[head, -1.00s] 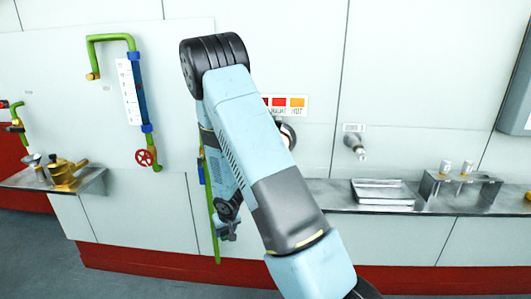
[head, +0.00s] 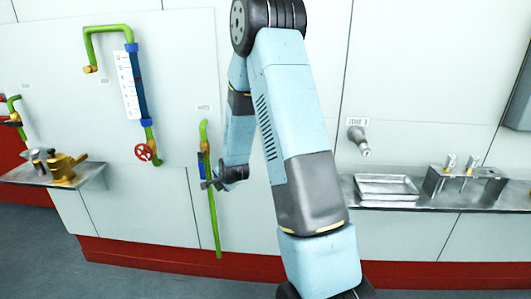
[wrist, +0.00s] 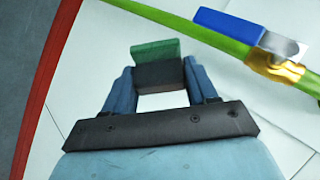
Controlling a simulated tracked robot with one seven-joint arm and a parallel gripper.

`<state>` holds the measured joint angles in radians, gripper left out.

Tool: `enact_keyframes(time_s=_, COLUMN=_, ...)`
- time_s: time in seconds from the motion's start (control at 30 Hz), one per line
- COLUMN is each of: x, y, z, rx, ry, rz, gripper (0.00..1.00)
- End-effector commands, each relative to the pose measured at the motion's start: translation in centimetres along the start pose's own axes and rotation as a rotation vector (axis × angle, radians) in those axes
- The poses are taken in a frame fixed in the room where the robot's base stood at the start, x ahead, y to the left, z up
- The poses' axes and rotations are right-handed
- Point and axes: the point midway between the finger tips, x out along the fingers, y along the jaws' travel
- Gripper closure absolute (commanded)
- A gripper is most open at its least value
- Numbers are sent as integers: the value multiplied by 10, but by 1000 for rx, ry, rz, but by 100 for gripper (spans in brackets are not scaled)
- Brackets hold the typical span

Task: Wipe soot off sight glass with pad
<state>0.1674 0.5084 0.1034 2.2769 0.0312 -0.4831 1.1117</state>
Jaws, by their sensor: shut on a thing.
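In the wrist view my gripper (wrist: 158,84) is shut on a small block-shaped pad (wrist: 155,50), dark with a green layer at its far end. In the head view my gripper (head: 220,180) is beside a vertical green pipe (head: 213,220) with a blue section (head: 202,165). The wrist view shows that pipe (wrist: 170,22) with the blue section (wrist: 228,26) and a brass fitting (wrist: 275,66), apart from the pad. A tall blue gauge tube (head: 138,85) stands further left.
A red valve wheel (head: 144,152) sits below the gauge tube. A left shelf (head: 95,176) holds a brass can (head: 65,167). On the right are a metal tray (head: 388,186), a rack (head: 465,186) and a wall nozzle (head: 358,140). The wall around the green pipe is mostly clear.

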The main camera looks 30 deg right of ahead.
Motion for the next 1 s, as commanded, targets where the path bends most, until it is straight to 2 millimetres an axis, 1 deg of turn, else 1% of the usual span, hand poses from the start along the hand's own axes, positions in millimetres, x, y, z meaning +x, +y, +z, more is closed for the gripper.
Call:
enact_keyframes(time_s=0.1, x=-18, y=-8, z=-27, rx=179, ry=144, rz=-100, gripper=67)
enact_keyframes(time_s=0.27, x=-46, y=-12, z=-64, rx=372, ry=355, rz=-232, gripper=67)
enact_keyframes(time_s=0.4, x=-77, y=-9, z=-97, rx=503, ry=558, rz=-340, gripper=67)
enact_keyframes(time_s=0.6, x=-127, y=4, z=-135, rx=623, ry=835, rz=-452, gripper=67)
enact_keyframes(time_s=0.7, x=-148, y=10, z=-146, rx=653, ry=935, rz=-482, gripper=67)
enact_keyframes(time_s=0.8, x=-160, y=16, z=-152, rx=669, ry=996, rz=-497, gripper=67)
enact_keyframes(time_s=0.9, x=-165, y=17, z=-155, rx=675, ry=1021, rz=-504, gripper=67)
enact_keyframes(time_s=1.0, x=-163, y=15, z=-158, rx=677, ry=1026, rz=-505, gripper=67)
